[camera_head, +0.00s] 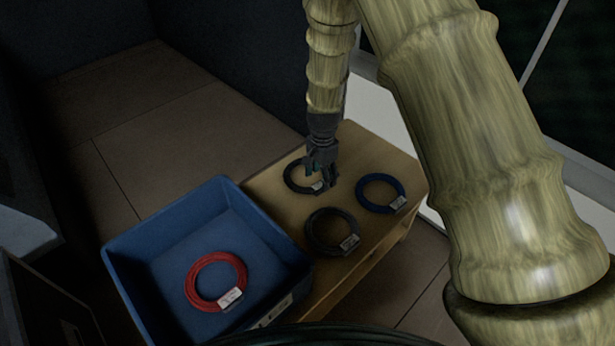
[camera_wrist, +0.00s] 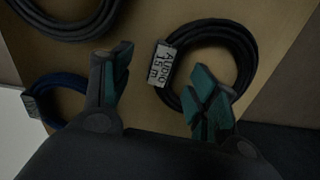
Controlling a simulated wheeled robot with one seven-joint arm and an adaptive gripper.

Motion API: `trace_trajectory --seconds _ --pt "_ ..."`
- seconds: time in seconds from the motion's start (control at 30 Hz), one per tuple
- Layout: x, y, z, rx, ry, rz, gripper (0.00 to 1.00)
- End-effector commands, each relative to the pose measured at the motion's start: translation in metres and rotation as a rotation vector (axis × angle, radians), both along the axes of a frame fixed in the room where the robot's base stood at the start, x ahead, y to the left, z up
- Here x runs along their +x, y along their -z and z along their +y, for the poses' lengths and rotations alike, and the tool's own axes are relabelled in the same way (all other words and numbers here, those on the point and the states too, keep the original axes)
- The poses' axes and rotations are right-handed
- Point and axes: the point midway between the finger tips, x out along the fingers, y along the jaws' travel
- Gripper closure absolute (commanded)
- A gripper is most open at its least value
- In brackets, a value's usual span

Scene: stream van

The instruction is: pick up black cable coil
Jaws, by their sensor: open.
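A black cable coil (camera_head: 289,174) with a pale label lies flat on the wooden table at the back. In the wrist view the same coil (camera_wrist: 242,47) shows a label that seems to read "AUDIO 15 m". My gripper (camera_head: 322,182) is open and empty over this coil's right side. In the wrist view the gripper (camera_wrist: 160,88) has its fingers apart, and the right finger covers part of the coil's near edge. I cannot tell whether it touches. A second black or dark grey coil (camera_head: 310,230) lies nearer the front; it also shows in the wrist view (camera_wrist: 58,30).
A blue cable coil (camera_head: 363,190) lies at the right of the table (camera_head: 268,201). It also shows in the wrist view (camera_wrist: 38,88). A blue crate (camera_head: 178,250) holding a red coil (camera_head: 192,283) stands to the left. A dark wall lies behind.

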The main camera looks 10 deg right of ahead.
Motion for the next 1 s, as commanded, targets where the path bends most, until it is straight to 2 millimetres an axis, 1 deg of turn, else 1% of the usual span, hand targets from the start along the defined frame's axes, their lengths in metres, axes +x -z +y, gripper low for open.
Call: trace_trajectory --seconds 0.23,0.33,0.43,0.63,0.93,0.97,1.0 --pt "0.007 0.032 0.0 0.0 0.0 0.001 0.41" --pt "0.006 0.043 0.0 0.001 0.001 0.003 0.41" --pt "0.006 0.048 0.0 0.0 0.001 0.001 0.41" --pt "0.006 0.048 0.0 0.0 0.001 0.0 0.41" --pt "0.006 0.048 0.0 0.0 0.001 0.0 0.95" --pt "0.006 0.048 0.0 0.0 0.001 0.0 1.0" --pt "0.007 0.047 0.0 0.0 0.001 0.0 1.0"
